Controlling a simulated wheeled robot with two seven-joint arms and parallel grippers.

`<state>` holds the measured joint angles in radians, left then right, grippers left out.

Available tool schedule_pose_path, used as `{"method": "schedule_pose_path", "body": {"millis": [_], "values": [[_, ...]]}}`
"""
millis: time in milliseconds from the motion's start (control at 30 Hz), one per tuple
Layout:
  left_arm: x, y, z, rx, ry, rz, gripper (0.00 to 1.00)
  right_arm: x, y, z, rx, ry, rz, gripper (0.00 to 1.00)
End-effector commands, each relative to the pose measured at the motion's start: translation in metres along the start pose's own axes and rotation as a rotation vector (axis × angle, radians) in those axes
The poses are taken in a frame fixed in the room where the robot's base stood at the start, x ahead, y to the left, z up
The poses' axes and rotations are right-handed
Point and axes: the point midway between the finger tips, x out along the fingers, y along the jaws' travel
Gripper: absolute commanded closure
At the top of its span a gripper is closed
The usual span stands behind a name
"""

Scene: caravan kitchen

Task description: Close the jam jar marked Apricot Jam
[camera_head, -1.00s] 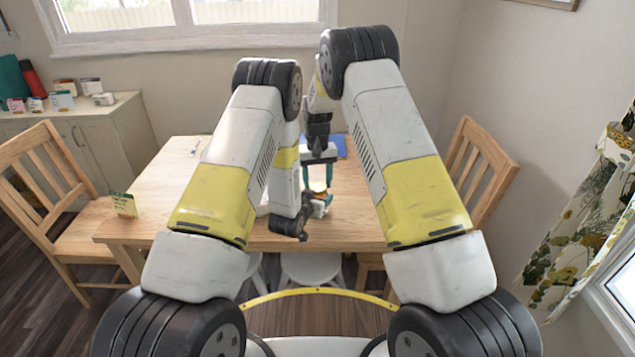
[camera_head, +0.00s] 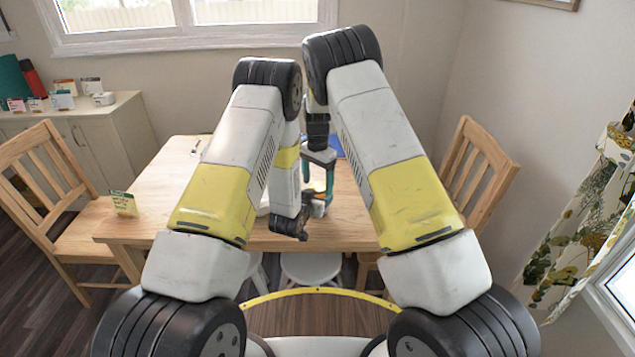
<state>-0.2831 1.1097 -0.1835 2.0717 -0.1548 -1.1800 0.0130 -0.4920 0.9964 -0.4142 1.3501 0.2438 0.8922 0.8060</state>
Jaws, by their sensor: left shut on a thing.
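A small jar (camera_head: 318,209) with an orange-brown side stands near the front middle of the wooden table, mostly hidden by my grippers. Its label cannot be read, and I cannot tell how its lid sits. My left gripper (camera_head: 314,207) reaches in low from the left and is shut on the jar. My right gripper (camera_head: 318,186) points down from above, right over the jar. Its teal fingers stand apart, with a gap between them. Whether the fingertips touch the jar or lid cannot be made out.
The table (camera_head: 170,195) has free room left and right of the grippers. A blue item (camera_head: 338,146) lies partly hidden behind my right arm. Wooden chairs (camera_head: 480,170) flank the table, and white stools (camera_head: 311,268) stand in front.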

Motion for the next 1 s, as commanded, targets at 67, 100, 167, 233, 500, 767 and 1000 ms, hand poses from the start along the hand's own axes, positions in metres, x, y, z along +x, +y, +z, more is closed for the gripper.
{"method": "schedule_pose_path", "body": {"millis": [67, 100, 167, 233, 500, 767, 1000], "values": [[0.000, 0.000, -0.001, 0.000, 0.001, 0.001, 1.00, 0.000, 0.000, 0.000, 0.000, 0.000, 0.001, 0.25], [0.000, 0.000, -0.001, 0.000, 0.001, 0.000, 1.00, 0.000, 0.000, 0.000, -0.001, 0.000, 0.001, 0.25], [0.000, 0.000, -0.001, 0.000, 0.001, 0.000, 1.00, 0.000, 0.000, 0.000, -0.001, 0.000, 0.001, 0.25], [0.000, 0.000, -0.001, 0.000, 0.001, 0.000, 1.00, -0.001, 0.000, 0.000, -0.001, 0.000, 0.001, 0.25], [0.000, 0.000, -0.001, 0.000, 0.001, 0.000, 1.00, -0.029, 0.000, -0.001, -0.001, 0.001, -0.002, 0.25], [0.000, 0.000, -0.001, 0.000, 0.002, 0.000, 1.00, -0.045, 0.001, 0.000, -0.001, 0.000, 0.001, 0.25], [0.000, 0.000, -0.001, 0.000, 0.002, 0.000, 1.00, -0.045, 0.001, 0.000, -0.018, -0.001, 0.001, 0.28]]}}
